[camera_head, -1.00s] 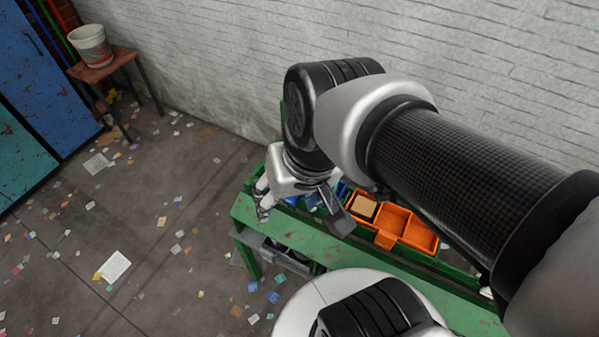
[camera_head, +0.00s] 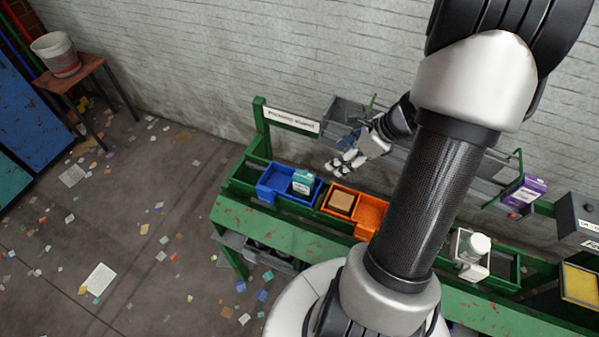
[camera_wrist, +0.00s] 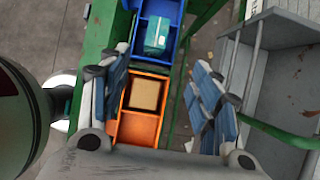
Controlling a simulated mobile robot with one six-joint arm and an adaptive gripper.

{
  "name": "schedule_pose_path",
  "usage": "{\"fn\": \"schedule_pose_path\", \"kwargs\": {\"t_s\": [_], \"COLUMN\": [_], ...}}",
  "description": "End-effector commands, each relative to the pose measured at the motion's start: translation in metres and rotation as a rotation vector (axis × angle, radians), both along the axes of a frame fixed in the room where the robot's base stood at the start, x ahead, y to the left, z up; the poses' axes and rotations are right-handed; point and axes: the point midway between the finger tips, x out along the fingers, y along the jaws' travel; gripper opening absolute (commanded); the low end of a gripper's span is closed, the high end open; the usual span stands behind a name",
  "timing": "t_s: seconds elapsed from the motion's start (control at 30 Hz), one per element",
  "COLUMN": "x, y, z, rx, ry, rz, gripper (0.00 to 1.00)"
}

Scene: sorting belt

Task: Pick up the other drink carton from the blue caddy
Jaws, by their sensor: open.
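The blue caddy (camera_head: 278,196) stands on the green bench at the centre of the head view. A teal carton (camera_head: 304,179) with a white label sits in its right compartment; the left compartment looks empty. The wrist view shows the blue caddy (camera_wrist: 174,9) and the teal carton (camera_wrist: 157,37) at the top, ahead of the fingers. My gripper (camera_head: 338,167) is open and empty, raised to the right of the blue caddy and behind the orange one. In the wrist view my gripper (camera_wrist: 160,108) has its fingers spread wide apart.
An orange caddy (camera_head: 371,212) with a tan box (camera_head: 342,202) stands beside the blue one. A grey bin (camera_head: 346,112) stands behind. A purple carton (camera_head: 524,192) and a white container (camera_head: 472,246) are to the right. The bench's front strip (camera_head: 260,226) is clear.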

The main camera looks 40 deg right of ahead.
Motion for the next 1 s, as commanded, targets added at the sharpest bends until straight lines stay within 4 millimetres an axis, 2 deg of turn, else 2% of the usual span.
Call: {"fn": "schedule_pose_path", "kwargs": {"t_s": [0.4,0.53,0.77,1.0], "x": [0.041,0.05,0.057,0.075], "y": [0.026,0.032,0.036,0.05], "z": [-0.076,-0.091,-0.102,-0.132], "rx": [0.002,0.001,-0.001,0.0], "ry": [0.002,0.0,0.0,0.002], "rz": [0.007,0.008,0.009,0.009], "gripper": [0.57,0.57,0.57,0.57]}}
